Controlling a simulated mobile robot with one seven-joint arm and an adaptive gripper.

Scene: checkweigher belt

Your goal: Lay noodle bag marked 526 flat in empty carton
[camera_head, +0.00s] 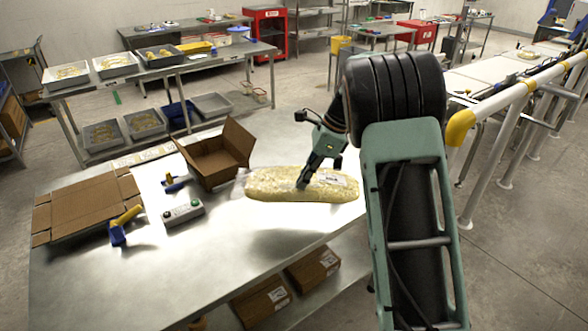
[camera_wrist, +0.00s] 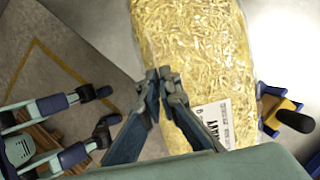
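The noodle bag (camera_head: 270,184) is a long, clear bag of yellow noodles with a white label near its right end. In the wrist view the bag (camera_wrist: 200,45) fills the upper middle, and its label (camera_wrist: 213,120) is too small to read for a number. My gripper (camera_head: 303,184) comes down on the middle of the bag. Its fingertips (camera_wrist: 163,75) are close together and look shut on the bag's film. The open brown carton (camera_head: 208,168) stands left of the bag, flaps up, and looks empty.
The steel table (camera_head: 200,270) is clear in front. Left of the carton are a control box (camera_head: 183,213), a blue hand tool (camera_head: 175,183), a yellow-handled tape tool (camera_head: 122,226) and flattened cardboard (camera_head: 85,208). A railing (camera_head: 515,95) runs at right.

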